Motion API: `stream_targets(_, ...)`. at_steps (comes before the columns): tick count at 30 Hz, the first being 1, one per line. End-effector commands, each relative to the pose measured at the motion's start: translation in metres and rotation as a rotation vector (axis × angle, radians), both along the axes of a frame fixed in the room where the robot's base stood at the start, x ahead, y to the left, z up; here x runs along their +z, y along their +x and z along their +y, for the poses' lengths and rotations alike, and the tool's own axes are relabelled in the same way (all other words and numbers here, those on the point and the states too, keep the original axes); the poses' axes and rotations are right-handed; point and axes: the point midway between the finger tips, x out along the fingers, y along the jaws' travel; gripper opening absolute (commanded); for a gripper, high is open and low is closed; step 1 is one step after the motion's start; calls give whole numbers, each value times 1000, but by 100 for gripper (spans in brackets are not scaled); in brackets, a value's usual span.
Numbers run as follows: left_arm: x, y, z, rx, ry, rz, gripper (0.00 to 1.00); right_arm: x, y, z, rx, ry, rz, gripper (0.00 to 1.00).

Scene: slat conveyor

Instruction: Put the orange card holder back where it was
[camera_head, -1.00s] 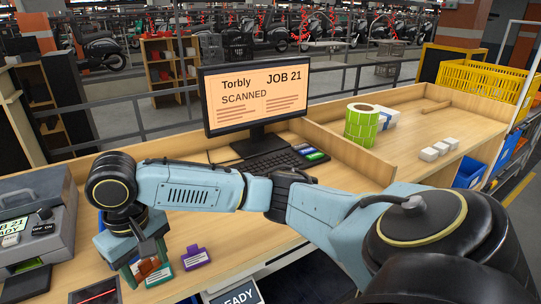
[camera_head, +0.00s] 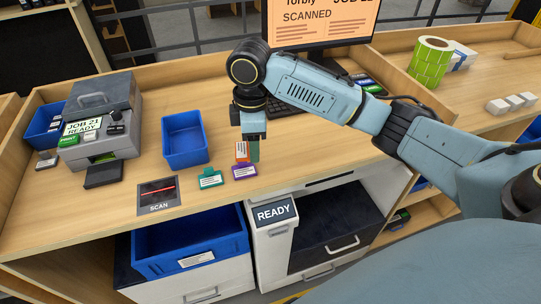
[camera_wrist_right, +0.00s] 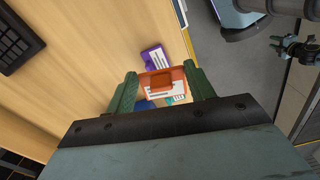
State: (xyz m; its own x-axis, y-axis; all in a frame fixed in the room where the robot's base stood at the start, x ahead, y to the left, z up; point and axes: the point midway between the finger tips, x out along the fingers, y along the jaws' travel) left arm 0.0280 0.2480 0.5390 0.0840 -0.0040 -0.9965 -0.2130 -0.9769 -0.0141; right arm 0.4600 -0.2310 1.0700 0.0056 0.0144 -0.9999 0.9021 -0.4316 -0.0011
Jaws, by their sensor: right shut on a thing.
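My right gripper (camera_head: 249,155) is shut on the orange card holder (camera_head: 242,149), which has a white label. In the right wrist view the orange holder (camera_wrist_right: 165,78) sits between the two green fingers (camera_wrist_right: 161,88). In the head view it shows just behind the purple card holder (camera_head: 244,172); I cannot tell whether it touches the desk. The teal card holder (camera_head: 210,179) lies to the left of the purple one. In the right wrist view the purple holder (camera_wrist_right: 153,57) is beyond the fingers, and the teal one is partly hidden by the orange. My left gripper is not in view.
An empty blue bin (camera_head: 185,140) stands left of the gripper. The scan pad (camera_head: 158,195) lies at the front edge, and a grey machine (camera_head: 100,115) stands further left. The monitor (camera_head: 318,22) and keyboard are behind my right arm. A READY panel (camera_head: 273,212) is below the desk edge.

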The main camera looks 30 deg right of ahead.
Motion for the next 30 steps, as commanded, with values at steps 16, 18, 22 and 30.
stream_targets(16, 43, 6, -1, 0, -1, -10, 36, 15, 25, -34, 1061, -8, -13, 32)
stream_targets(18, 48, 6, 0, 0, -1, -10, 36, 15, 28, -39, 1196, -11, -12, 32)
stream_targets(22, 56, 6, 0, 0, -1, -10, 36, 17, 32, -47, 1431, -12, -12, 32)
stream_targets(30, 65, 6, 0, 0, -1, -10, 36, 17, 36, -58, 1735, -15, -8, 32)
